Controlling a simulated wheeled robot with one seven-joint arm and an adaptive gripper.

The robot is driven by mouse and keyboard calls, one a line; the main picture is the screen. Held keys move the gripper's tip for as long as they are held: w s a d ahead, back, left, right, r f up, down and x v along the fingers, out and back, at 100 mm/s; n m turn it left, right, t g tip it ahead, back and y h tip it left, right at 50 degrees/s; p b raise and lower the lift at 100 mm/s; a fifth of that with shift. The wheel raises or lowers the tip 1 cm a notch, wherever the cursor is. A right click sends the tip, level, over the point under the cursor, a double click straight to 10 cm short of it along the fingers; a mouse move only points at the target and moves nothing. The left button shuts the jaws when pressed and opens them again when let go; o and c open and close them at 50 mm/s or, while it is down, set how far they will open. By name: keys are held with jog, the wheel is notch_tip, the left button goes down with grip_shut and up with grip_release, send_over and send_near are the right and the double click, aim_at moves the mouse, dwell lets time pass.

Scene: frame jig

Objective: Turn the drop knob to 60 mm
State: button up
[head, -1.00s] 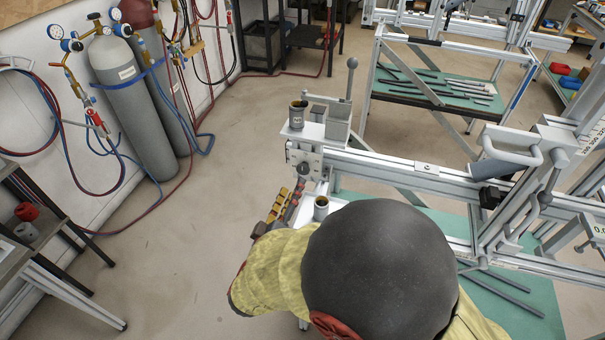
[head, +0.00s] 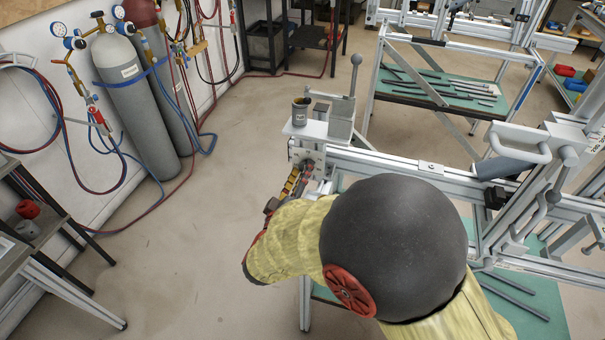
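The frame jig (head: 385,165) is an aluminium-profile frame in the head view, with a metal end block (head: 307,152) at its left end. The round knob seen on that block's face earlier is now largely or wholly hidden by my gripper, and its setting cannot be read. My gripper (head: 310,173) is at the lower front of the end block. Its fingers are partly hidden and small, so I cannot tell whether they touch or hold the knob. My dark round arm joint and yellow-covered arm links hide the area below and right.
A dark-topped cup (head: 300,113) and a small grey block stand on the plate above the end block. An upright ball-topped lever (head: 355,75) rises beside them. Clamps with handles (head: 517,140) stand at right. Gas cylinders (head: 130,90) are at left; the floor between is clear.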

jog(key=c, duration=0.8)
jog(key=shift+n, duration=0.4)
jog(key=n+p, duration=1.3)
jog(key=n, duration=1)
jog(key=shift+s+f, duration=0.1)
jog(key=shift+f+n, duration=0.1)
jog(key=shift+n, duration=0.2)
